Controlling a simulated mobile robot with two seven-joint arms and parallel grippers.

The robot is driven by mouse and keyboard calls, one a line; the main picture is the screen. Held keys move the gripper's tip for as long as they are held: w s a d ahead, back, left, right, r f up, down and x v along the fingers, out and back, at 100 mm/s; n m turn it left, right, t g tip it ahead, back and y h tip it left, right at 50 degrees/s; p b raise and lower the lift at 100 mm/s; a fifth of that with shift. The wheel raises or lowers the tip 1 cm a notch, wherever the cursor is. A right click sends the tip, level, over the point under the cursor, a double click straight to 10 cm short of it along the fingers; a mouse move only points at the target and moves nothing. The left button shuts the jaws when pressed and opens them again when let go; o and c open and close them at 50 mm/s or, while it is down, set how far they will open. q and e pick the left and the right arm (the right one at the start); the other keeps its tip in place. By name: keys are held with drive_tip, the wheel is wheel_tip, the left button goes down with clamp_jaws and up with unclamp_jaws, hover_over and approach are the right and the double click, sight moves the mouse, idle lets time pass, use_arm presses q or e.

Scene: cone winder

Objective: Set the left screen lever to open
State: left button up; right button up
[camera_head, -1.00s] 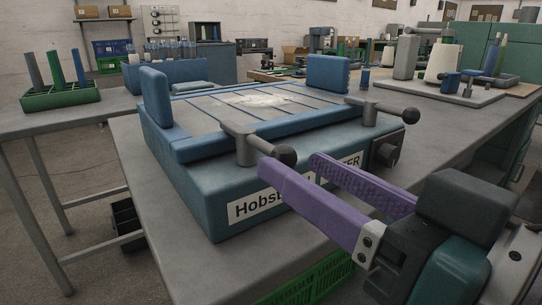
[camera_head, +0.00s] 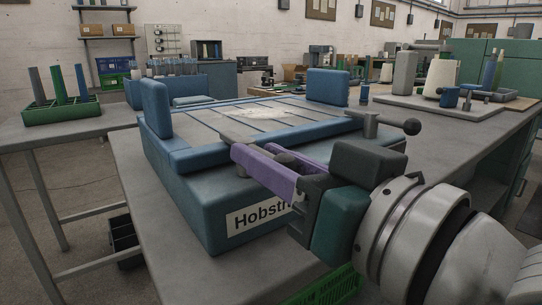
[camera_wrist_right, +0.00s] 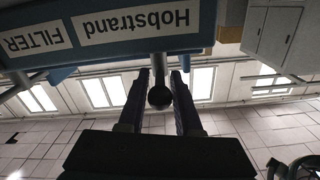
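The left screen lever (camera_head: 236,138) is a grey bar with a dark ball knob on the front edge of the blue Hobstrand filter box (camera_head: 195,205). My right gripper (camera_head: 252,149) has its purple fingers on either side of the lever. In the right wrist view the dark knob (camera_wrist_right: 159,96) sits between the two fingers (camera_wrist_right: 160,74), with a gap showing on both sides, so the gripper is open around it. In the head view the fingers partly hide the knob and arm. My left gripper is not in view.
The right lever (camera_head: 371,123) with its black knob (camera_head: 412,127) is to the right, close to my right wrist. Blue upright blocks (camera_head: 155,108) stand on the box. A green rack of tubes (camera_head: 62,109) is at far left.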

clamp_jaws()
idle(0.9)
